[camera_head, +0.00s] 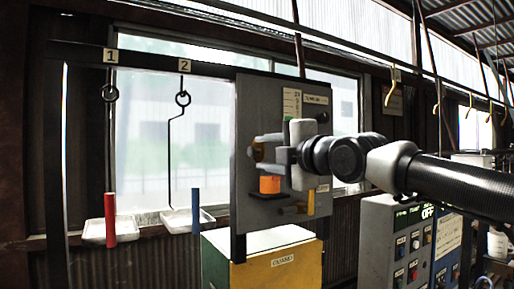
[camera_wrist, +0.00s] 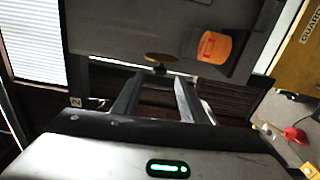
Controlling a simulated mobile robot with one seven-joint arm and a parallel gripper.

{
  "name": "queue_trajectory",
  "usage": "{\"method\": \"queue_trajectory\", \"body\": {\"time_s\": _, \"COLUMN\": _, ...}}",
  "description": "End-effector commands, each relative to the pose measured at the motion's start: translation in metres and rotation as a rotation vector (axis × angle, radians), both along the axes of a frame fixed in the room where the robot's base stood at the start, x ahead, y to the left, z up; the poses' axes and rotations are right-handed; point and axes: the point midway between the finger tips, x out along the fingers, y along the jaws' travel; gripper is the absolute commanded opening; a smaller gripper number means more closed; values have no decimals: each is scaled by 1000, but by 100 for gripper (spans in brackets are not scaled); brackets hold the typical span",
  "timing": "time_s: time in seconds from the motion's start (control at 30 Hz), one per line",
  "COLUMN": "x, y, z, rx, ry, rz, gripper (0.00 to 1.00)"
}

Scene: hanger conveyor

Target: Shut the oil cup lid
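An orange oil cup (camera_head: 269,184) is mounted on the front of a grey panel (camera_head: 253,98), just above a small dark ledge. It also shows in the wrist view (camera_wrist: 214,47). A thin brass-coloured disc (camera_wrist: 160,57) with a dark knob, which looks like the lid, sits to the cup's left in the wrist view, apart from the cup body. My gripper (camera_head: 264,148) is in front of the panel, just above the cup. In the wrist view its fingers (camera_wrist: 160,80) are apart, with the disc's knob just beyond the gap. I cannot tell whether they touch it. The lid's hinge is not clear.
A brass-coloured fitting (camera_head: 298,208) sticks out low on the panel. A yellow and green guard box (camera_head: 277,270) stands below. A control cabinet (camera_head: 405,240) is at the right. Hooks hang from a rail (camera_head: 145,58) at the left, above white trays (camera_head: 187,219).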

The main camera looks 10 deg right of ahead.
Motion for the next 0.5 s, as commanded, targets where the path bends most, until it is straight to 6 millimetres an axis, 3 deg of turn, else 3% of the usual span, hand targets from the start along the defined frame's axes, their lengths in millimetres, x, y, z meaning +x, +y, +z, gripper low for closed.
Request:
{"method": "queue_trajectory", "body": {"time_s": 0.2, "x": 30, "y": 11, "z": 2, "rx": 1, "ry": 0, "rz": 1, "gripper": 39}}
{"method": "queue_trajectory", "body": {"time_s": 0.5, "x": 39, "y": 13, "z": 1, "rx": 2, "ry": -2, "rz": 0, "gripper": 39}}
